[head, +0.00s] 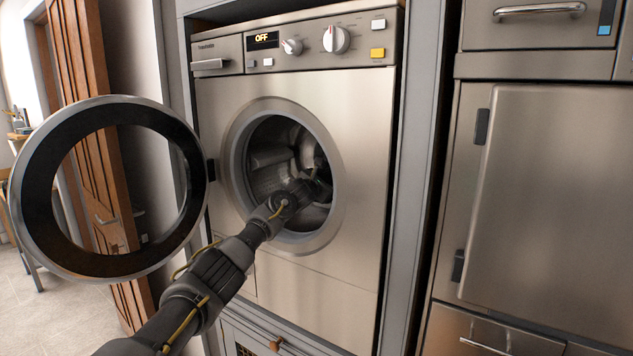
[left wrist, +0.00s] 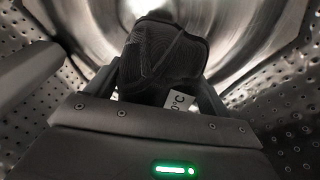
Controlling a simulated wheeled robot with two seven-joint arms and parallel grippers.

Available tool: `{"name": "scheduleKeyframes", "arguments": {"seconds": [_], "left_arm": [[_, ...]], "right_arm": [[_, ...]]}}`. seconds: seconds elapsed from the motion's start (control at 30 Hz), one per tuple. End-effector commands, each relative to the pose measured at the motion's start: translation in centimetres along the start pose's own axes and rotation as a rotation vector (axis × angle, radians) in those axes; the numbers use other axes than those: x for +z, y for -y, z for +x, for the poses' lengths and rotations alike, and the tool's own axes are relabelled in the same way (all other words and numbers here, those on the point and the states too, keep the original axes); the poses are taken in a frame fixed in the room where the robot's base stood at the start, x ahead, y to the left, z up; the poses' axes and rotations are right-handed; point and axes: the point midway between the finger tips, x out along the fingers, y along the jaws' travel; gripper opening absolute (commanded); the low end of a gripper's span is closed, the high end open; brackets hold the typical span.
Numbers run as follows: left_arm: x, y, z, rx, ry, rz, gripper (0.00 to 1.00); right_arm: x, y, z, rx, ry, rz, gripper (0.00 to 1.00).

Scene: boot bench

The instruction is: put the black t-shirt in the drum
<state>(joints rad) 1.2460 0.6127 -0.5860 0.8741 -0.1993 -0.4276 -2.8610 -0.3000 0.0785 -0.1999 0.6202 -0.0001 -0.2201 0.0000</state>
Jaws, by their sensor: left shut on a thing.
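The black t-shirt (left wrist: 165,52) is a dark, ribbed-looking bundle with a small white tag marked "°C". My left gripper (left wrist: 160,85) is shut on it. The perforated metal drum (left wrist: 285,95) surrounds both in the left wrist view. In the head view my left arm reaches through the round opening, and my left gripper (head: 318,187) is inside the drum (head: 268,180). There the shirt is too dark to tell from the gripper. My right gripper is not in view.
The washing machine door (head: 28,200) stands wide open to the left, beside my left arm. The control panel display (head: 262,40) reads OFF. A closed metal cabinet (head: 560,190) stands to the right.

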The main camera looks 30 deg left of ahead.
Motion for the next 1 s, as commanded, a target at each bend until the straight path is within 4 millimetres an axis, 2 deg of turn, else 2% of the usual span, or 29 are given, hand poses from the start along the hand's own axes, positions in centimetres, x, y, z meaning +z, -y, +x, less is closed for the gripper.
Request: {"name": "scheduleKeyframes", "arguments": {"seconds": [0.1,0.3,0.77,0.8,0.9,1.0], "left_arm": [[0.3,0.3,1.4,-0.003,-0.001,-0.004,0.54],[0.2,0.5,2.6,-0.001,0.0,-0.003,0.54],[0.2,0.6,3.1,0.0,0.002,0.0,0.54],[0.1,0.6,3.0,0.0,0.002,0.0,0.85],[0.1,0.6,3.0,0.0,0.002,0.0,0.99],[0.1,0.6,3.0,0.0,0.001,0.0,1.0]], "right_arm": [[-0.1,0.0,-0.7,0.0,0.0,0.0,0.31],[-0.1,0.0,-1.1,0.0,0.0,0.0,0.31],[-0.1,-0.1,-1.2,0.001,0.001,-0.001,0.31],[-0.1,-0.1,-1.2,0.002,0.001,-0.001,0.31],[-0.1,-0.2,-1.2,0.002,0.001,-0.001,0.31],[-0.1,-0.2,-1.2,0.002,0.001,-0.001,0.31]]}}
